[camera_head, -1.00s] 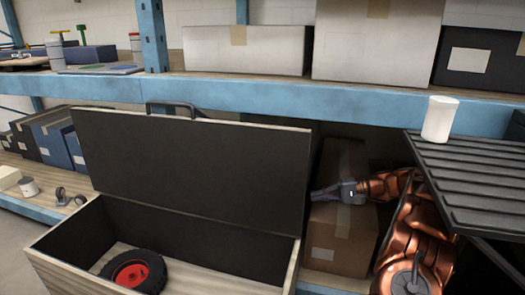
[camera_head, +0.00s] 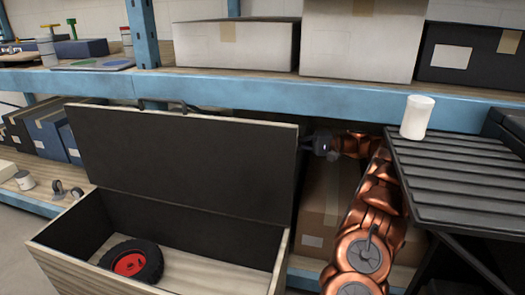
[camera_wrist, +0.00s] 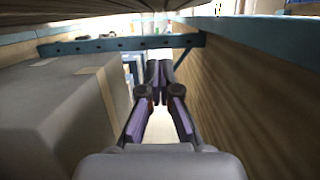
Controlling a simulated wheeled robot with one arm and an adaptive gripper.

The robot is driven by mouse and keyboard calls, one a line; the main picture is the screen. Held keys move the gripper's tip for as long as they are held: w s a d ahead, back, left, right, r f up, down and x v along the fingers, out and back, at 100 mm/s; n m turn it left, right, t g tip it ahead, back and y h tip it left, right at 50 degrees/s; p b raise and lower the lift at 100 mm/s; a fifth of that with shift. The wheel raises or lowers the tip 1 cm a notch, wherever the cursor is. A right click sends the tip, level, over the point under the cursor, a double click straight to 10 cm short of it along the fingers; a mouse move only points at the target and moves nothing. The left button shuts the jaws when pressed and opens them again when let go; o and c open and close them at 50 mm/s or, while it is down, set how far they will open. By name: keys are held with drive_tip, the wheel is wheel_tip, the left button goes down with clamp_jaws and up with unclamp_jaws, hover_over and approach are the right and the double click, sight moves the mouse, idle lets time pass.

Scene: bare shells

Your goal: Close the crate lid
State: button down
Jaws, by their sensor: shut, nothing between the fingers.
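The crate (camera_head: 95,268) stands open in front of the shelf, with light wooden walls and a dark inside. Its lid (camera_head: 185,158) is raised and leans slightly back, its dark inner face toward me. A wheel with a black tyre and red hub (camera_head: 131,263) lies on the crate floor. My gripper (camera_head: 307,143) is at the upper right edge of the lid, its tips partly hidden by it; I cannot tell if they touch. In the wrist view my gripper (camera_wrist: 158,66) is shut and empty, with a wooden panel, perhaps the lid's back, to its right.
A cardboard box (camera_head: 322,205) stands on the lower shelf right of the crate, below my arm. A blue shelf beam (camera_head: 270,98) runs above the lid. A ridged black tray (camera_head: 455,178) carries a white cylinder (camera_head: 416,117). The wrist view shows a box (camera_wrist: 65,105) close on the left.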

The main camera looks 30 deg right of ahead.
sight(263, 149)
drive_tip(key=shift+w+a+b, duration=0.25)
drive_tip(key=shift+a+b, duration=0.7)
drive_tip(key=shift+a, duration=0.7)
drive_tip(key=shift+w+a+b, duration=0.25)
drive_tip(key=shift+a+b, duration=0.7)
drive_tip(key=shift+a, duration=0.75)
drive_tip(key=shift+w+a+b, duration=0.25)
drive_tip(key=shift+a+b, duration=0.7)
drive_tip(key=shift+a, duration=0.7)
drive_tip(key=shift+s+a, duration=0.1)
